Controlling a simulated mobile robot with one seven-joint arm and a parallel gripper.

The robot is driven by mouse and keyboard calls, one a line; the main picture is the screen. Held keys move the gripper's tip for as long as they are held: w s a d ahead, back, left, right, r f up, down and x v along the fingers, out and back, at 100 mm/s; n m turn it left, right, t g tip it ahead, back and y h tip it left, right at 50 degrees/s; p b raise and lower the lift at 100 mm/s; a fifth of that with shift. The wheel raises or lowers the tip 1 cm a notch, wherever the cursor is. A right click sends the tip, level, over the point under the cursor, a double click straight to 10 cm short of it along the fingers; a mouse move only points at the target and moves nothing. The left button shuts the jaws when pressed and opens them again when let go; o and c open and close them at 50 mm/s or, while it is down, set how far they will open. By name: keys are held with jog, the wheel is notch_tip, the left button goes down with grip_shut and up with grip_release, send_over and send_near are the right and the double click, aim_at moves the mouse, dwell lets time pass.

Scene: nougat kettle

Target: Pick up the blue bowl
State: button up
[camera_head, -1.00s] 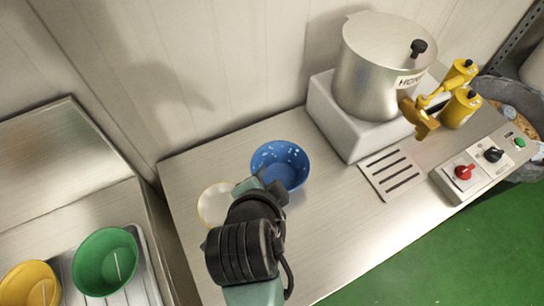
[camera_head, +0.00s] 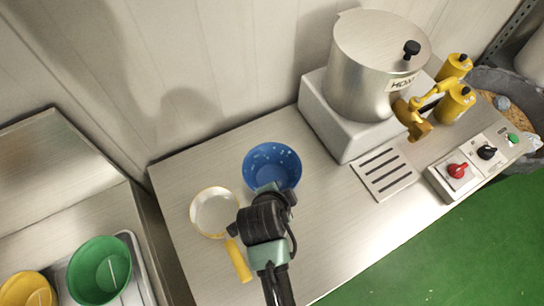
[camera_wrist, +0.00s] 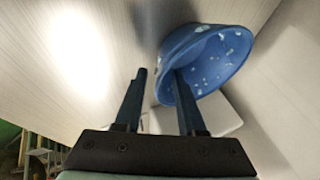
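The blue bowl (camera_head: 272,165), with light specks inside, stands on the metal table beside the wall. It also shows at the upper middle of the wrist view (camera_wrist: 208,58). My gripper (camera_head: 274,190) is at the bowl's near edge in the head view, and my wrist hides part of that edge. In the wrist view my gripper (camera_wrist: 160,72) is open, its two fingers apart. The right finger overlaps the bowl's opening and the left finger is outside it. The near wall seems to lie between them; I cannot tell whether either finger touches.
A white pan (camera_head: 213,212) with a yellow handle lies just left of my gripper. A metal kettle (camera_head: 375,65) on a white base stands right of the bowl. Green (camera_head: 100,270) and yellow (camera_head: 27,288) bowls are at lower left.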

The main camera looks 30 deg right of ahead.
aim_at(272, 174)
jog(key=shift+x, duration=1.6)
grip_shut()
